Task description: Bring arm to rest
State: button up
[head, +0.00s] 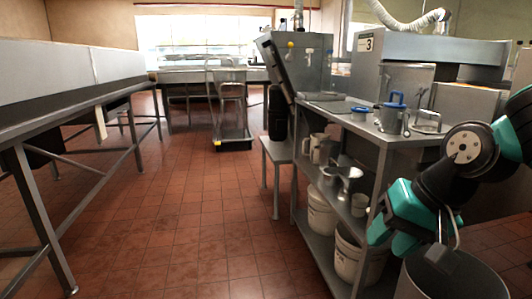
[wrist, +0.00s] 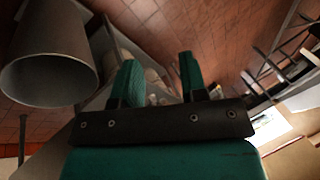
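My gripper (wrist: 157,60) shows in the wrist view with its two teal fingers standing apart. It is open, and nothing is held between the fingers. In the head view my teal and black arm is bent at the right edge, in front of the right end of the steel work table (head: 385,141). Its lower teal part hangs beside the table's shelves.
A grey open cylinder (head: 452,280) stands below my arm, close to it. A long bench (head: 70,95) stands at left. The tiled floor (head: 185,225) between is clear.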

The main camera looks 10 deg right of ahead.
jog(key=s+a+r+n+g, duration=0.2)
jog(key=s+a+n+g, duration=0.1)
jog(key=s+a+n, duration=0.8)
notch_tip(320, 180, up, 35)
jog(key=d+p, duration=0.1)
jog(key=p, duration=3.4)
jog(key=shift+s+d+m+p, duration=0.25)
jog(key=shift+d+m+p, duration=0.05)
jog(key=shift+p, duration=0.05)
jog(key=shift+d, duration=0.1)
